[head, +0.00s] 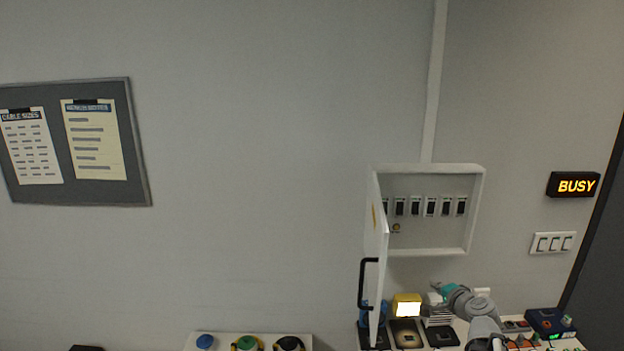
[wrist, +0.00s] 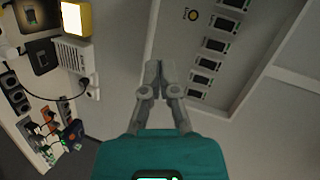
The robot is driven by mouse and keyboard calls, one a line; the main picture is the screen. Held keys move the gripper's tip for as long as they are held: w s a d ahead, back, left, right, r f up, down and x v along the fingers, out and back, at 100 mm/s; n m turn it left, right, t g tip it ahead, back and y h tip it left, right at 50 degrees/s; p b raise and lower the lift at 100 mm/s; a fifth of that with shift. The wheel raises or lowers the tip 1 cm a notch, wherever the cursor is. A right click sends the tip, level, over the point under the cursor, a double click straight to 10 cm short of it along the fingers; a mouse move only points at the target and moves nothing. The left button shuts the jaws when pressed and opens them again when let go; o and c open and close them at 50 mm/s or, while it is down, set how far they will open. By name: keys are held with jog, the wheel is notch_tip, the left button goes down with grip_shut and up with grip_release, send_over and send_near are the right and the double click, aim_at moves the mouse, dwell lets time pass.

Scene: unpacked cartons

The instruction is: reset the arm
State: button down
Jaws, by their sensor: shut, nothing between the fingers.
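My gripper (wrist: 161,72) is shut and empty in the wrist view, its two grey fingertips together at the picture's middle, in front of the wall cabinet. In the head view my arm rises from the lower right, and its teal gripper end (head: 448,289) points left, below the open cabinet (head: 427,252). The fingers are too small to make out there. The wrist view also shows the cabinet's row of several black switches (wrist: 208,63).
The cabinet door (head: 376,250), with a black handle (head: 362,285), stands open toward me, left of my gripper. A lit yellow lamp (head: 407,306) and several devices crowd the bench below. A "BUSY" sign (head: 573,185) and switch plate (head: 552,243) are on the wall at right.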

jog(key=s+a+f+n+g+y+b, duration=0.1)
jog(key=s+a+f+n+g+b, duration=0.3)
jog(key=a+f, duration=0.4)
jog(key=s+a+f+n+g+y+b, duration=0.1)
jog(key=s+a+f+n+g+b, duration=0.25)
jog(key=a+f, duration=0.45)
jog(key=s+a+f+n+g+h+b, duration=0.1)
jog(key=s+f+n+g+h+b, duration=0.4)
jog(key=s+f, duration=0.6)
jog(key=shift+a+n+g+b, duration=0.2)
jog(key=shift+n+g+b, duration=0.2)
jog(key=shift+g, duration=0.45)
jog(key=shift+f, duration=0.1)
